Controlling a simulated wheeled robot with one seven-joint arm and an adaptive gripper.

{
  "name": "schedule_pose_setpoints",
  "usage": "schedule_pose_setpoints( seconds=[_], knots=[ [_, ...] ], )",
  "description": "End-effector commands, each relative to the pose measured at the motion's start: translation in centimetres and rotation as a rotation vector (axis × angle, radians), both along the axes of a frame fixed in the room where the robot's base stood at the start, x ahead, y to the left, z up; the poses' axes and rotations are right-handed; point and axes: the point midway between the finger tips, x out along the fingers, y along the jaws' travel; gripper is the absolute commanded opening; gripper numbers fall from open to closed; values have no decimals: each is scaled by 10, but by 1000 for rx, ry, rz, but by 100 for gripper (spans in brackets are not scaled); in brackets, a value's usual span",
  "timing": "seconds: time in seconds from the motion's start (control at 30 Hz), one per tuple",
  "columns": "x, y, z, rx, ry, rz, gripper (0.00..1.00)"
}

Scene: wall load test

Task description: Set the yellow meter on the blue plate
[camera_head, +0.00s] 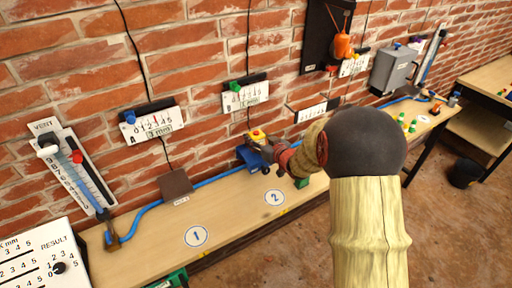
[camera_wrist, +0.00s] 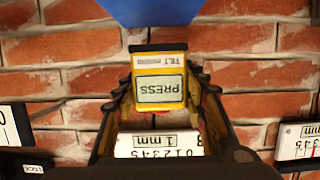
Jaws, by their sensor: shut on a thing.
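The yellow meter (camera_head: 258,134) is held by my gripper (camera_head: 268,149) near the wall, by the blue plate (camera_head: 252,157). In the wrist view the meter (camera_wrist: 160,62) shows a PRESS label and a TILT strip, and it sits between the two fingers of my gripper (camera_wrist: 160,92). The blue plate also shows in the wrist view (camera_wrist: 160,10), at the top edge, with a dark strip between it and the meter's yellow face. I cannot tell whether the meter touches the plate. My arm hides part of the area around the gripper.
A long wooden bench (camera_head: 235,215) with marked spots 1 and 2 runs along the brick wall. A blue hose (camera_head: 215,184) lies along its back. Scale cards, one with a green clip (camera_head: 236,87), hang above. A brown block (camera_head: 175,183) stands left of the plate.

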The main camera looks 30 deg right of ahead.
Motion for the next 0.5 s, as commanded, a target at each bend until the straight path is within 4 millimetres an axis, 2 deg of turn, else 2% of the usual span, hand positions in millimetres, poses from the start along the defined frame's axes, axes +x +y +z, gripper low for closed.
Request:
schedule_pose_setpoints(
  seconds=[0.17,0.33,0.5],
  knots=[
    [9,-4,-13,0,-1,1,5],
    [8,-3,-39,1,1,0,5],
    [8,-3,-39,0,-2,0,5]
  ],
)
